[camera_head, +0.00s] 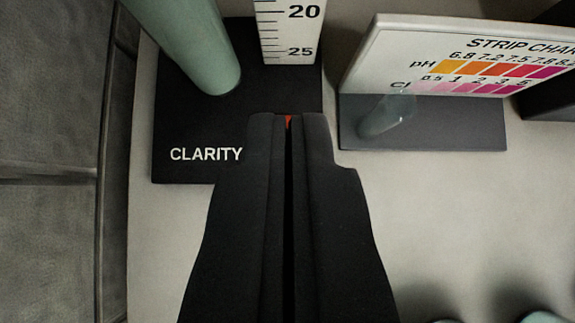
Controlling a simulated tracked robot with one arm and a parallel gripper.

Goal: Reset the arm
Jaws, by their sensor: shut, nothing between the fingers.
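My gripper (288,118) comes up from the bottom middle of the view, dark and pointing away from me. Its two fingers are together with only a thin dark slit between them, and they hold nothing. A small bit of red shows between the tips. The fingertips overlap the front right part of a black base marked CLARITY (205,154) in the picture; I cannot tell whether they touch it.
A pale green tube (192,45) and a white depth scale (288,35) rise from the black base. Right of it stands a strip chart (400,45) on a grey foot (450,135), with a translucent piece (388,117) there. Pale green round things (540,317) edge the bottom right.

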